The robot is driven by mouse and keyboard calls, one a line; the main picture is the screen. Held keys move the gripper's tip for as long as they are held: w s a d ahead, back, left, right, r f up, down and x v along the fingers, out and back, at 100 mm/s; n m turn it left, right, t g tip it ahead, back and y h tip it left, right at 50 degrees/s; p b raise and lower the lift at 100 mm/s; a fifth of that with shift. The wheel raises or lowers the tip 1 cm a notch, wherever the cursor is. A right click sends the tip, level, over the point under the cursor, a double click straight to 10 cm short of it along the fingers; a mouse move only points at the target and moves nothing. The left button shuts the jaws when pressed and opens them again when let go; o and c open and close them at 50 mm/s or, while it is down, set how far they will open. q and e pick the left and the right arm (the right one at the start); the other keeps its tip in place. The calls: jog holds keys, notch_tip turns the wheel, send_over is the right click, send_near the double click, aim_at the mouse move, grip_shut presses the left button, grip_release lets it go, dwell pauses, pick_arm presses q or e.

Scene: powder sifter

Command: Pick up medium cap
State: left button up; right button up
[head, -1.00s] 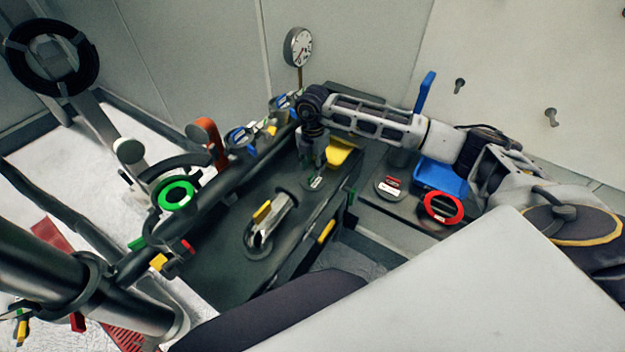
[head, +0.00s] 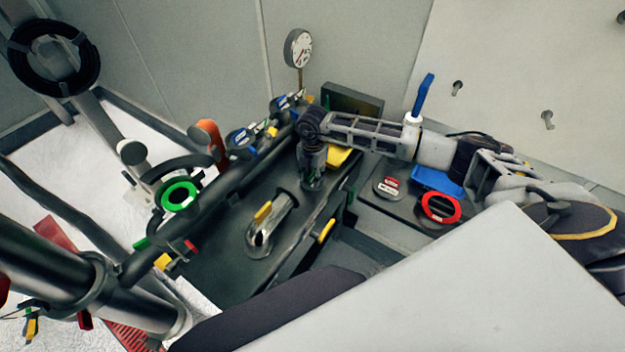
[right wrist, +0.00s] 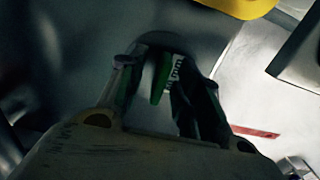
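The cap under my right gripper is a grey disc with an upright green handle and a white label. In the right wrist view its green handle (right wrist: 162,78) stands between my fingers, and part of the disc is hidden behind them. My right gripper (head: 312,183) points down over the dark bench top in the head view. It also shows in the right wrist view (right wrist: 155,95), with its fingers apart on either side of the handle and a gap at the left finger. In the head view the gripper mostly hides this cap. My left gripper is not in view.
A bent metal pipe with a yellow handle (head: 264,211) stands left of the gripper on the bench. A yellow piece (head: 340,156) lies close behind it.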

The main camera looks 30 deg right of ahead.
aim_at(312, 174)
grip_shut()
jog(key=shift+r, duration=0.1)
dwell(0.4)
jog(key=shift+r+b, duration=1.05)
jog(key=shift+r, duration=3.9)
